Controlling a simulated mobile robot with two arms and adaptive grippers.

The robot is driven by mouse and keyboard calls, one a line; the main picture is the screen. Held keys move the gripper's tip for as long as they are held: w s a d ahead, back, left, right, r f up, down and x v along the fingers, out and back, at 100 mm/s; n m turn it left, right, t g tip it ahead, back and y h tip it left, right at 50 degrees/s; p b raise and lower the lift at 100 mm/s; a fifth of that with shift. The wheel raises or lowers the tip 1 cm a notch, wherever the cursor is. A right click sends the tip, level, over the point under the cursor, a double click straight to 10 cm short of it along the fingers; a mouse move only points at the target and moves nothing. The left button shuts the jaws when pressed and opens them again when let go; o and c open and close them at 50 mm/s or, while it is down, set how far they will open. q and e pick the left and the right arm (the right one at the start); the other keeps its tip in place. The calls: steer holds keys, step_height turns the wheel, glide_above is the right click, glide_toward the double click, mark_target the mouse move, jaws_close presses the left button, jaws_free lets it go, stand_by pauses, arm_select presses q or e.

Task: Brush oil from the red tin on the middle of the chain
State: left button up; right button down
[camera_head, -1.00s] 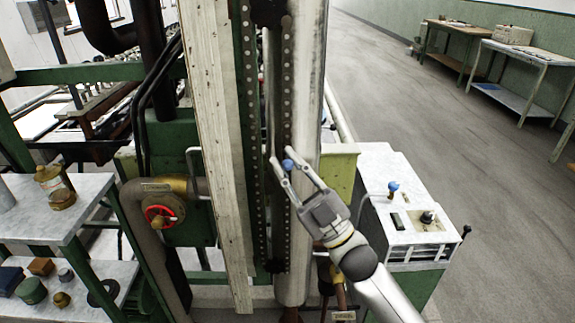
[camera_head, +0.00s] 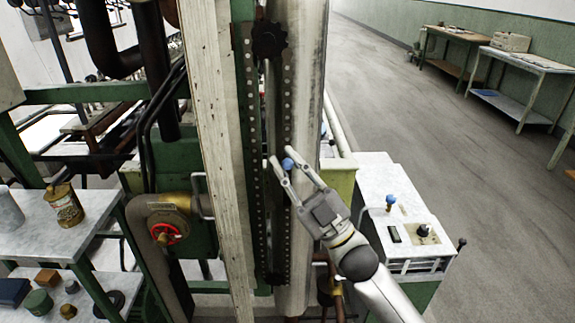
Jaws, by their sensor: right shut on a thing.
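The chain (camera_head: 287,110) hangs as two vertical dotted runs on the green machine frame, between a dark upper sprocket (camera_head: 268,40) and a lower sprocket (camera_head: 275,279). My right gripper (camera_head: 283,159) is in front of the right-hand run, around mid-height. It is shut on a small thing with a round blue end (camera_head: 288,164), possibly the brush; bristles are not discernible. I cannot tell whether it touches the chain. I cannot make out a red tin. A brownish-gold tin (camera_head: 66,207) stands on the left shelf. My left gripper is not in view.
A pale upright post (camera_head: 213,150) stands left of the chain, and a grey column (camera_head: 308,80) right of it. A red valve wheel (camera_head: 166,234) sits at lower left. A white-topped cabinet (camera_head: 375,173) stands at right.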

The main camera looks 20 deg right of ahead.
steer(key=shift+r+p, duration=0.4)
steer(key=shift+r, duration=0.35)
step_height(320, 180, down, 14)
steer(key=b, duration=1)
steer(key=shift+b, duration=0.3)
steer(key=shift+s, duration=0.1)
